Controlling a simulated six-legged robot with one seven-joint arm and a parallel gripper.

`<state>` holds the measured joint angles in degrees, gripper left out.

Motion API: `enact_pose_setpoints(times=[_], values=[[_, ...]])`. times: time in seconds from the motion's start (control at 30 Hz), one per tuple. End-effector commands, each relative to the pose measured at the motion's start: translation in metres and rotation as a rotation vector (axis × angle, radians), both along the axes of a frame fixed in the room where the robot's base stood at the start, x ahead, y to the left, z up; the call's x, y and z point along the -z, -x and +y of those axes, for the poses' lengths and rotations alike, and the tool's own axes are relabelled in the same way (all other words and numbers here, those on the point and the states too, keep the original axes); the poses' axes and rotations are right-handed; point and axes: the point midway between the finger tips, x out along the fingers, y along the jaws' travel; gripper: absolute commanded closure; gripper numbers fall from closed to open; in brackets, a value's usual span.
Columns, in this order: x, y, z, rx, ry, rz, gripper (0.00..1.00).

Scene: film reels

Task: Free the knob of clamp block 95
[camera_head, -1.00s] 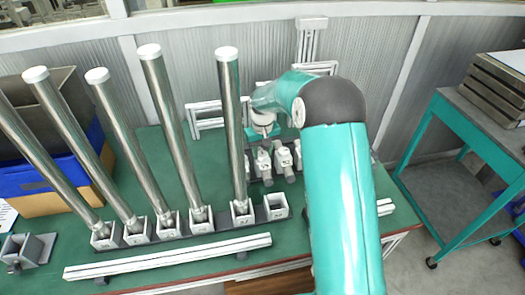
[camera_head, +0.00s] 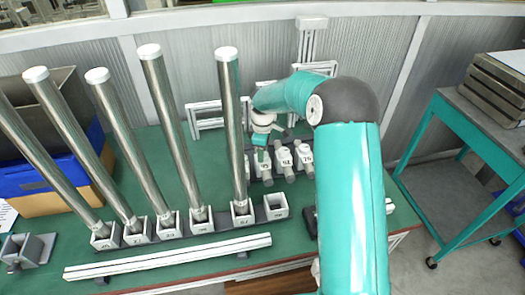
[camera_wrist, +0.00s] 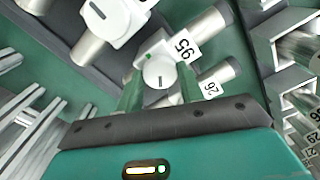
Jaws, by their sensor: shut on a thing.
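Clamp block 95 (camera_wrist: 183,46) is in the wrist view, a pale block with a metal cylinder and a tag reading 95. Its round white knob (camera_wrist: 159,70) has a dark slot and a small green mark. My gripper (camera_wrist: 160,82) is shut on this knob, with one green finger at each side. In the head view my gripper (camera_head: 261,146) is down at the left end of a short row of clamp blocks, and it partly hides the left block (camera_head: 264,167). The knob is hidden there.
Two neighbouring clamp blocks (camera_head: 284,157) and (camera_head: 305,154) stand close to the right. Tall metal tubes (camera_head: 231,130) in numbered sockets rise close to the left. A white rail (camera_head: 170,257) lies at the front of the green bench. A teal cart (camera_head: 455,115) stands right.

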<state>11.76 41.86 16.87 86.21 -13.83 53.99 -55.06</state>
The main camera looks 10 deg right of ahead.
Motion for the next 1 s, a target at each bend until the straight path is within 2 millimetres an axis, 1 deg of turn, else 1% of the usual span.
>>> enact_pose_setpoints(times=[0.3, 0.5, 0.73, 1.0], values=[[-0.0011, -0.0002, -0.0003, -0.297, 0.000, -0.001, 0.85], [-0.0010, -0.0003, -0.0006, -0.459, 0.000, 0.000, 0.85], [-0.0008, -0.0003, -0.0004, -0.589, 0.000, 0.000, 0.85], [-0.0008, -0.0003, -0.0005, -0.655, 0.000, -0.001, 0.85]])
